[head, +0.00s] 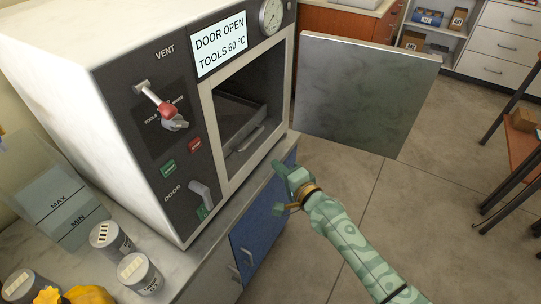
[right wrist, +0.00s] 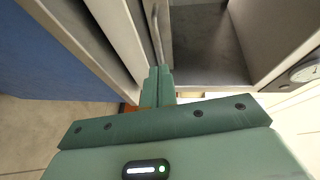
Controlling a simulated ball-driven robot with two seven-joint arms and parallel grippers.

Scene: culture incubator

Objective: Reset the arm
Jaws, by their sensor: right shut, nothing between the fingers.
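My right gripper (head: 277,168) is at the end of the green patterned arm that comes in from the lower right in the head view. It is in front of the incubator's open chamber, near the counter edge. In the right wrist view its fingers (right wrist: 158,86) are together, with nothing between them. The white incubator (head: 60,50) has its square metal door (head: 365,95) swung wide open to the right. Its display (head: 220,44) reads "DOOR OPEN, TOOLS 60 °C". A metal tray with a handle (head: 250,138) sits inside the chamber. My left gripper is not in view.
On the counter at the left stand two grey canisters (head: 107,238) (head: 135,275), a third canister (head: 20,287) and a clear tank (head: 62,205) marked MAX and MIN. A yellow object (head: 88,295) is at the bottom edge. Floor (head: 430,200) is open at the right, before an orange-topped table (head: 525,165).

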